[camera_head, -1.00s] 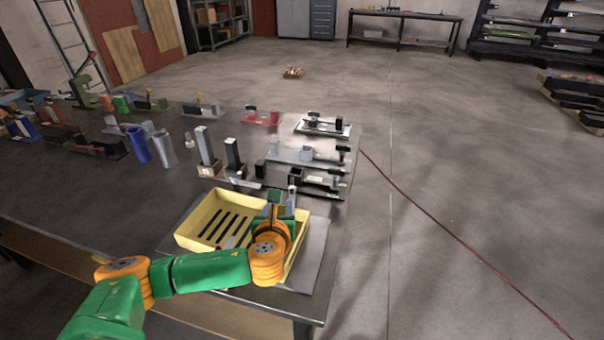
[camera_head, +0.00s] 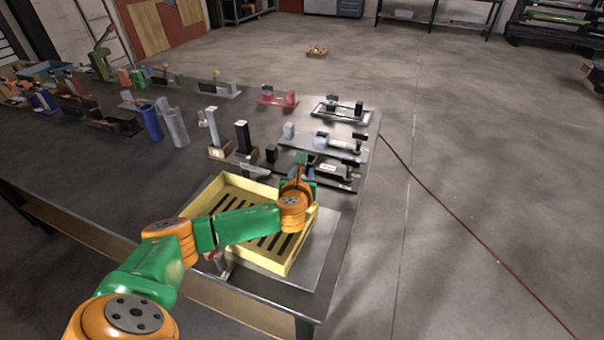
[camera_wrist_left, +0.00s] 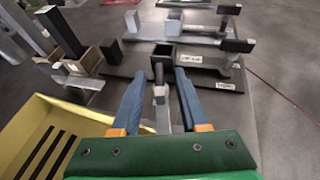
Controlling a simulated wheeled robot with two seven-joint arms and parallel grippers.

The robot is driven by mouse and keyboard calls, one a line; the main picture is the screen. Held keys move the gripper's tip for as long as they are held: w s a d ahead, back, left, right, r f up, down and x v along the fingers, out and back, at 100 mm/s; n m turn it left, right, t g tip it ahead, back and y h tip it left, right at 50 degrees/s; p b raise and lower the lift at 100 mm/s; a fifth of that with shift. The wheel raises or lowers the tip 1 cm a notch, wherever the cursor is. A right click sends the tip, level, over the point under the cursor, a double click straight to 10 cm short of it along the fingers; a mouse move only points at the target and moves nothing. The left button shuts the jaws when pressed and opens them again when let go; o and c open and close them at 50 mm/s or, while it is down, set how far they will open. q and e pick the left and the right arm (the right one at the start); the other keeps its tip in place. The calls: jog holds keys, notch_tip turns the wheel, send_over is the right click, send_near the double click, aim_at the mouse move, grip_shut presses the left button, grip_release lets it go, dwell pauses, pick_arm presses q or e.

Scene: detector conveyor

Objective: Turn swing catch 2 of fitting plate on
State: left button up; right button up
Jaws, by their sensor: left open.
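Several dark and grey plates with upright blocks and lever-like parts stand at the table's right end. I cannot tell which is the fitting plate or which part is swing catch 2. The nearest dark plate (camera_head: 343,181) is partly hidden by my left gripper (camera_head: 301,168); it also shows in the left wrist view (camera_wrist_left: 215,84). There my left gripper (camera_wrist_left: 157,82) is open, its two blue-grey fingers pointing at this plate. A dark square block (camera_wrist_left: 162,56) and a grey upright piece (camera_wrist_left: 161,97) show between the fingers, with no clear contact. My right gripper is out of view.
A yellow slotted tray (camera_head: 232,181) lies on a grey sheet below my left arm. A grey plate (camera_head: 351,152) and a black-framed plate (camera_head: 341,119) stand farther back. Blocks and cylinders (camera_head: 178,130) crowd the left. Open floor lies right of the table.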

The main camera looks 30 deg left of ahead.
pick_arm(q)
jog(key=shift+s+r, duration=0.1)
jog(key=shift+s, duration=0.05)
grip_shut()
dwell(1.1)
